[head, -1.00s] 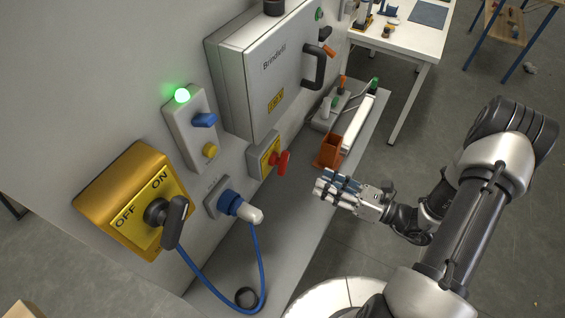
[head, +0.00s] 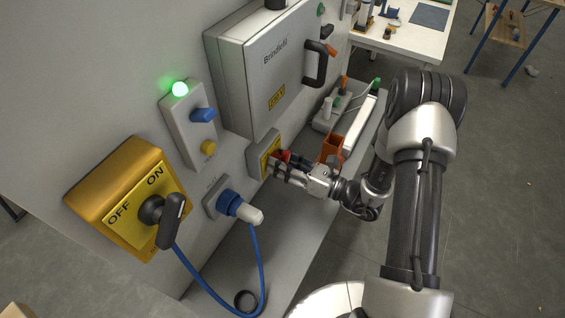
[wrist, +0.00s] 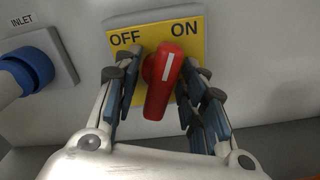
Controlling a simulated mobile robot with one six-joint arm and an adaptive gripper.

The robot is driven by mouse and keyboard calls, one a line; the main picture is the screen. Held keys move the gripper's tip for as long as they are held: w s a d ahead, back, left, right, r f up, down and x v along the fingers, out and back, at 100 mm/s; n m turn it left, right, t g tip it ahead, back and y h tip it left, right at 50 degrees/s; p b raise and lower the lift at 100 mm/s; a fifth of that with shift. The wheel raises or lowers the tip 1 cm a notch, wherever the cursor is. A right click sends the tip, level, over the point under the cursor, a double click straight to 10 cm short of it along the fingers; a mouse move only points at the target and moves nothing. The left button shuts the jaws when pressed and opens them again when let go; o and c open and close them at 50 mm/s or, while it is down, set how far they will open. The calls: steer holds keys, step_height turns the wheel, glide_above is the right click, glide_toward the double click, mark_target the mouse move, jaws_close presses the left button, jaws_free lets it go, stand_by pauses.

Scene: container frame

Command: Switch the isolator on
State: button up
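The red isolator handle (wrist: 163,85) stands out from a yellow plate (wrist: 197,55) marked OFF at left and ON at right in the wrist view. Its white mark lies at an angle between the two words, leaning slightly toward ON. My gripper (wrist: 161,72) is open, with one finger pair on each side of the handle. The gaps are small, and I cannot tell whether the fingers touch it. In the head view my gripper (head: 277,168) is at the yellow plate (head: 255,160) and hides most of the red handle (head: 284,155).
A blue plug (head: 232,205) in its inlet sits left of the plate, its cable hanging below. A yellow ON/OFF box with a black handle (head: 170,220) is nearer. A grey cabinet (head: 262,75) stands above. An orange bin (head: 331,148) stands on the shelf to the right.

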steer(key=shift+c, duration=0.5)
steer(key=c, duration=0.6)
steer(key=shift+r+m+p, duration=0.1)
steer(key=shift+m+p, duration=0.9)
steer(key=shift+m, duration=0.2)
steer(key=shift+m+p, duration=0.45)
steer(key=shift+m, duration=0.75)
steer(key=o, duration=0.7)
